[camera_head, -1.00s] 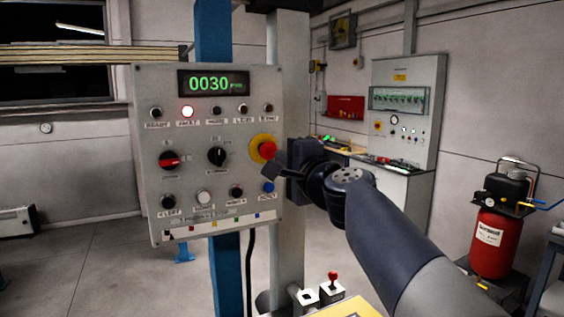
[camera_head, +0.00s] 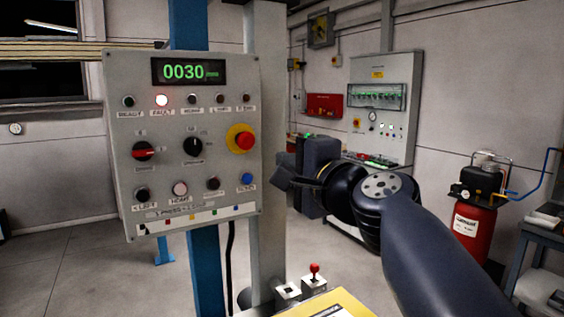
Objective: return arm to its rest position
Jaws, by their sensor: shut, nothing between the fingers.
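My gripper (camera_head: 283,182) is at the end of my dark arm, right of the control panel. Its fingers point left toward the panel's right edge and are shut with nothing held. It appears apart from the panel, though the depth gap is hard to judge. The grey control panel (camera_head: 120,90) stands on a blue post and shows a green 0030 on its display (camera_head: 188,71). A lamp (camera_head: 161,100) in the upper row is lit. The red emergency button on yellow (camera_head: 243,140) is fully visible, left of the gripper.
A red-handled lever box (camera_head: 314,279) and a yellow surface (camera_head: 335,303) are below the arm. A grey post (camera_head: 267,150) stands behind the panel. A wall cabinet (camera_head: 395,75), red compressor tank (camera_head: 473,232) and side table (camera_head: 545,228) are farther right. Floor at left is clear.

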